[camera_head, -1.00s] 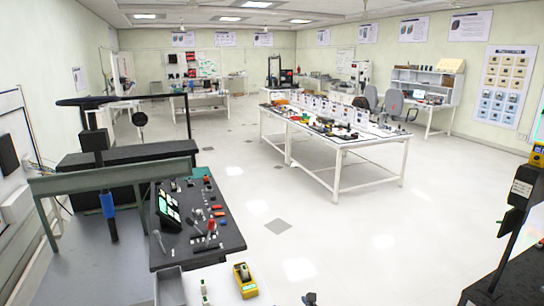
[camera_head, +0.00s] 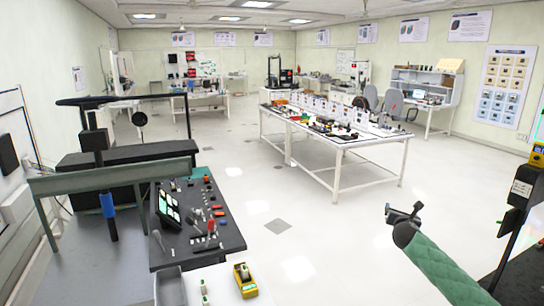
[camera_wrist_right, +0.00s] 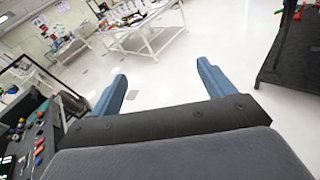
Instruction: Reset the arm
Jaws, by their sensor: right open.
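My right gripper (camera_head: 403,213) is raised over the open floor at the lower right of the head view, at the end of my green-sleeved arm. In the right wrist view, its two blue fingers (camera_wrist_right: 162,72) stand wide apart with nothing between them. It touches nothing. My left gripper is not in the head view.
A dark bench (camera_head: 225,236) with small tools stands at the lower left. A yellow tape dispenser (camera_head: 245,281) sits at the bottom. A long white table (camera_head: 358,158) with many items is ahead. A dark stand (camera_head: 518,272) is at the right edge. The floor between is clear.

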